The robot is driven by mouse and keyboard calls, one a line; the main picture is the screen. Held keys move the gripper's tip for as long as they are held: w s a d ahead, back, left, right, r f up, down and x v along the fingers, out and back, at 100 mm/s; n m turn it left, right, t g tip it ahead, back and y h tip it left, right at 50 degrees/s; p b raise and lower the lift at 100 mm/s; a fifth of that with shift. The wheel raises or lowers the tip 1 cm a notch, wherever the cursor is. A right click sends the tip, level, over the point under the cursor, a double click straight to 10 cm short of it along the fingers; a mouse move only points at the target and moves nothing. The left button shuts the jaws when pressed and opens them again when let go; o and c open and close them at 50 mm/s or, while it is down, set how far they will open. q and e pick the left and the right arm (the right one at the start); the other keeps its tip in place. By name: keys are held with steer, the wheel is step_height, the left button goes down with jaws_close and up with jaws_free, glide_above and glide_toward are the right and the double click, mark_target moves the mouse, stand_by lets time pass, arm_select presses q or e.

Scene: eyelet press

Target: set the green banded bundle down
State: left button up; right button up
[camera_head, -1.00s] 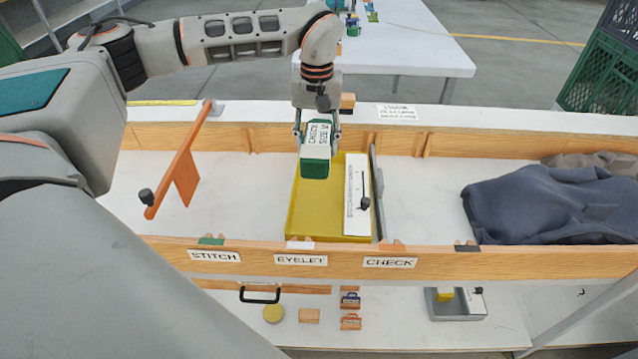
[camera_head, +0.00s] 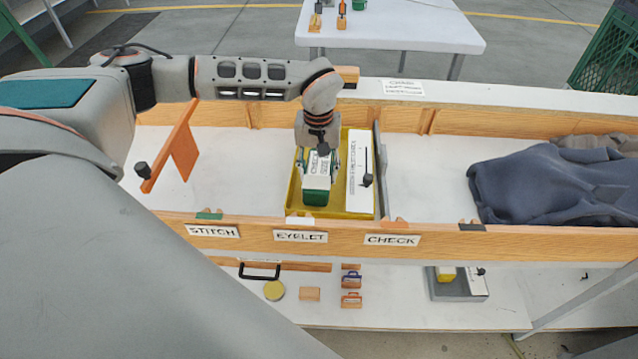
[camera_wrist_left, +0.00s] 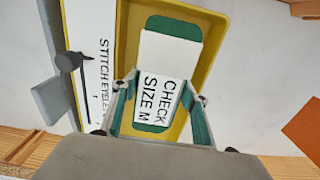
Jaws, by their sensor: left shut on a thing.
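The green banded bundle (camera_head: 316,190) has a white label reading "CHECK SIZE M". It is in the yellow tray (camera_head: 345,209), near the tray's left side in the head view. My left gripper (camera_head: 318,165) points down over it, shut on it, with a finger on each side. The left wrist view shows the bundle (camera_wrist_left: 158,90) between the fingers (camera_wrist_left: 160,105), with the yellow tray (camera_wrist_left: 205,75) around it. Whether its underside touches the tray floor cannot be told. My right gripper is not in view.
A white card (camera_head: 360,170) lies along the tray's right side. A grey upright plate (camera_head: 381,170) stands right of the tray. An orange flag-like divider (camera_head: 180,145) is at left. Dark blue cloth (camera_head: 540,185) lies at right. The front wooden rail (camera_head: 340,238) carries labels.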

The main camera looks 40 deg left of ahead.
arm_select(q)
steer(key=shift+f, duration=0.25)
step_height(320, 180, down, 4)
steer(key=shift+r+b, duration=0.25)
steer(key=shift+b, duration=0.05)
steer(key=shift+f, duration=0.1)
steer(key=shift+f, duration=0.15)
steer(key=o, duration=1.4)
steer(key=shift+c, duration=0.2)
